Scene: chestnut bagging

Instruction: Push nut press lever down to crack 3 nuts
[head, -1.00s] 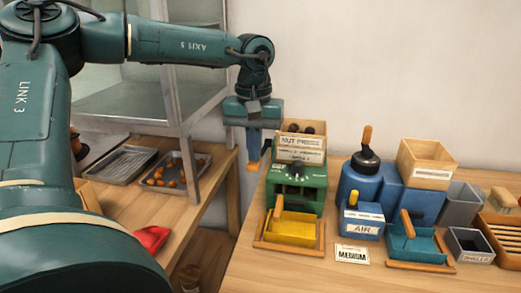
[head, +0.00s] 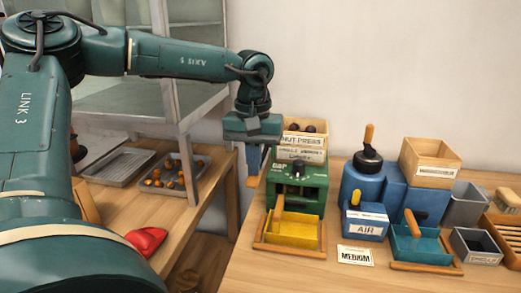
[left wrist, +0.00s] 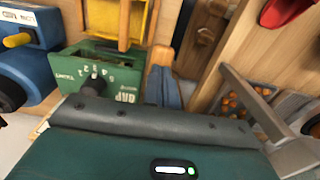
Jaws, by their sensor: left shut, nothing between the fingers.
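The green nut press (head: 312,198) stands at the left of the right-hand table, with a wooden box labelled "NUT PRESS" (head: 302,141) on top holding dark nuts. A yellow tray (head: 291,233) sits at its front. My left gripper (head: 254,178) is shut and empty, pointing down just left of the press. In the left wrist view, the press (left wrist: 75,61) shows its gap dial, and my blue fingers (left wrist: 163,88) are beside it. I cannot make out the press lever; my gripper may hide it. Contact with the press cannot be told. My right gripper is out of view.
Right of the press stand a blue machine (head: 362,186), an "AIR" box (head: 364,223), a teal tray (head: 416,243) and a wooden bin (head: 430,162). A "MEDIUM" card (head: 355,256) lies in front. A metal tray of chestnuts (head: 171,183) is on the left table, across a gap.

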